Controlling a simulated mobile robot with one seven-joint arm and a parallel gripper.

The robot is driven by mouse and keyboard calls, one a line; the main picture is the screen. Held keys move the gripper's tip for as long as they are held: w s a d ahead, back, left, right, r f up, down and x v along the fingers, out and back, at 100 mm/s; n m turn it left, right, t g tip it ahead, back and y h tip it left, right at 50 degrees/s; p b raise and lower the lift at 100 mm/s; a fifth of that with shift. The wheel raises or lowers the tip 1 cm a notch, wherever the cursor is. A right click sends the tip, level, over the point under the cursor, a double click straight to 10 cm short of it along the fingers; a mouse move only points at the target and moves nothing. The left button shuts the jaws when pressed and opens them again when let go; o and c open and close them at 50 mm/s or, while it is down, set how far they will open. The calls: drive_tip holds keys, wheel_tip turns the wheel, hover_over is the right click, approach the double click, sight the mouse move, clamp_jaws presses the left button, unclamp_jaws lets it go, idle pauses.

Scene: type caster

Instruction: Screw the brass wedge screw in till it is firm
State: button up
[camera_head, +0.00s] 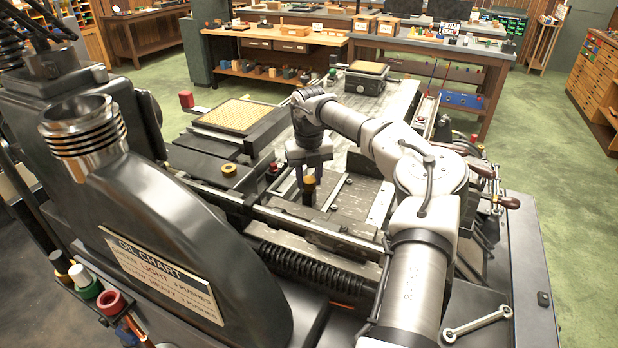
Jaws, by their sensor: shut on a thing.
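My gripper (308,186) points down over the middle of the machine bed, below the bent wrist of my arm. Its dark fingers are shut on a small brass-coloured piece, which I take to be the brass wedge screw (309,180). Only the top of the screw shows. Its lower end and any thread or hole beneath it are hidden by the fingers and the metal blocks. From this view I cannot tell how deep the screw sits.
A brass-ringed knob (229,170) sits on the dark slide to the left. A tray of type (236,115) lies behind it. A long rail (320,232) and a dark spring (315,270) run in front. A wrench (478,322) lies at the lower right.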

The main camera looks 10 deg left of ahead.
sight(309, 179)
drive_tip(key=shift+w+r, duration=0.1)
drive_tip(key=shift+r, duration=0.05)
drive_tip(key=o, duration=0.7)
wheel_tip(309, 179, up, 14)
drive_tip(key=b, duration=0.2)
drive_tip(key=shift+b, duration=0.4)
